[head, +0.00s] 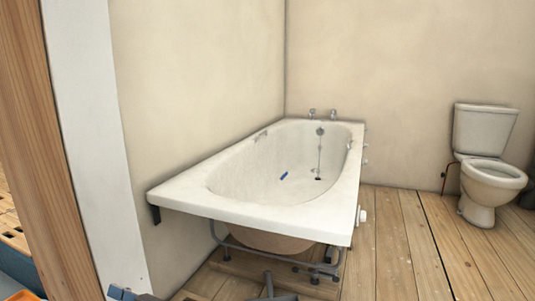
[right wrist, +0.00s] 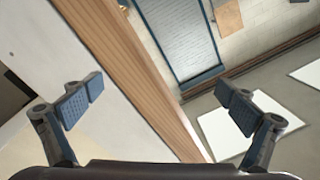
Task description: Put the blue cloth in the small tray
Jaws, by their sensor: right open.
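I do not make out the blue cloth or the small tray for certain in either view. A small blue object (head: 284,176) lies inside the white bath in the head view, too small to identify. My right gripper (right wrist: 158,105) is open and empty in the right wrist view, its two padded fingers wide apart. Grey-blue parts show at the bottom edge of the head view, cut off, and I cannot tell what they belong to. My left gripper is not recognisable in either view.
The white bath (head: 180,196) stands on a metal frame against the wall. A toilet (head: 485,165) stands at the right on bare floorboards (head: 400,240). A wooden post (head: 30,130) edges the left; it also crosses the right wrist view (right wrist: 125,75). White panels (right wrist: 225,133) lie on the grey floor.

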